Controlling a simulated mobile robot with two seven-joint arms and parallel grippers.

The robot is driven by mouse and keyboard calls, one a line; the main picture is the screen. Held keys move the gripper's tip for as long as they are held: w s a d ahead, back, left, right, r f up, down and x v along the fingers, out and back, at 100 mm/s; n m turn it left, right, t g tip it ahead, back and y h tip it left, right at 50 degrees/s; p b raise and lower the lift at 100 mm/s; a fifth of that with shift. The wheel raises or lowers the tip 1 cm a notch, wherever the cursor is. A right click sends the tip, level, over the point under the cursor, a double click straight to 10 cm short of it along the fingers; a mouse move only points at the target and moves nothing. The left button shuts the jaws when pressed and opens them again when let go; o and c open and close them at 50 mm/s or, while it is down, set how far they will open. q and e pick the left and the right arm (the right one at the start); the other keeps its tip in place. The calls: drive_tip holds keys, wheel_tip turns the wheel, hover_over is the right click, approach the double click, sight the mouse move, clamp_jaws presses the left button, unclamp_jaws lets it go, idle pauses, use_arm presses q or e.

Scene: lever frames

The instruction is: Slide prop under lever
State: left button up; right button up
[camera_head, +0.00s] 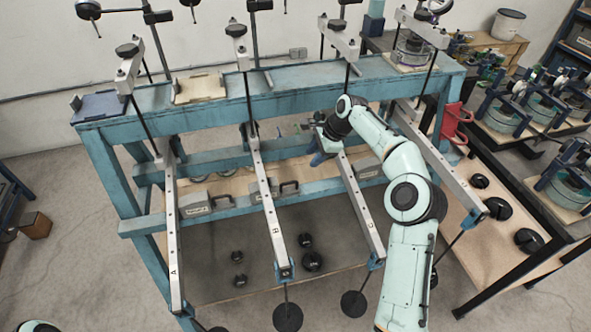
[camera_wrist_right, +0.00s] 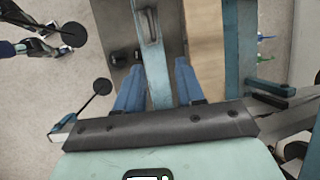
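A blue frame (camera_head: 215,105) carries several long grey levers, including A (camera_head: 173,240), B (camera_head: 266,200) and C (camera_head: 360,205). Grey props with dark handles lie on the low shelf: one behind A (camera_head: 197,205), one beside B (camera_head: 285,187), and one by C (camera_head: 368,168), partly covered by the lever. My right gripper (camera_head: 318,158) reaches into the frame left of lever C, pointing down. In the wrist view its two blue fingers (camera_wrist_right: 158,85) are apart, with a blue-grey bar and a handle beyond them; nothing is visibly gripped. My left gripper is not seen.
Round black weights hang under the levers (camera_head: 287,317), and several sit on the floor plate (camera_head: 311,262). A red holder (camera_head: 455,122) is on the frame's right end. A low wooden bench (camera_head: 500,262) and a crowded table stand right. The floor at left is mostly clear.

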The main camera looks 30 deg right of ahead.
drive_tip(key=r, duration=0.1)
approach(293, 182)
drive_tip(key=shift+g+y, duration=0.3)
drive_tip(key=x, duration=0.6)
drive_tip(key=shift+w+d+f, duration=0.1)
drive_tip(key=shift+w+d, duration=0.15)
drive_tip(key=shift+w, duration=0.1)
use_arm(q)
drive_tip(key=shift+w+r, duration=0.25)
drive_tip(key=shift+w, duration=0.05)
use_arm(e)
drive_tip(key=shift+x, duration=0.75)
